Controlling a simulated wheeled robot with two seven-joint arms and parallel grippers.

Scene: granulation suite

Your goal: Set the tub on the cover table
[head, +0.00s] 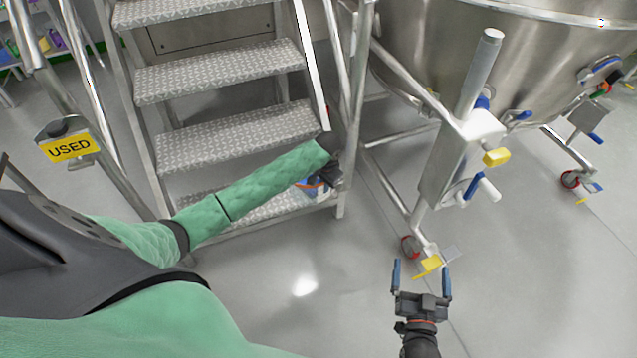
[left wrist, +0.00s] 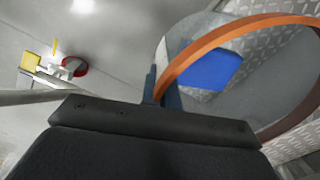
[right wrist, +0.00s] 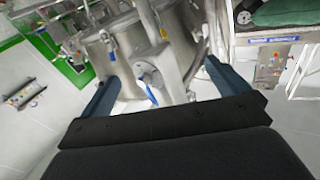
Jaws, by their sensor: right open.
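The tub (head: 308,187), with an orange rim and a blue patch, is at the lowest step of the metal stairs, partly hidden by my left arm. In the left wrist view its orange rim (left wrist: 228,36) passes between the close-set fingers of my left gripper (left wrist: 164,90). That gripper (head: 325,178) is shut on the rim. I cannot tell whether the tub touches the step. My right gripper (head: 421,280) is open and empty above the floor, its fingers wide apart in the right wrist view (right wrist: 160,88). I cannot identify the cover table for certain.
Metal stairs (head: 220,80) with handrails stand behind my left arm. A yellow USED sign (head: 69,148) hangs on the left rail. A large steel vessel (head: 480,50) on a wheeled frame stands right. Grey floor (head: 310,280) in front is clear.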

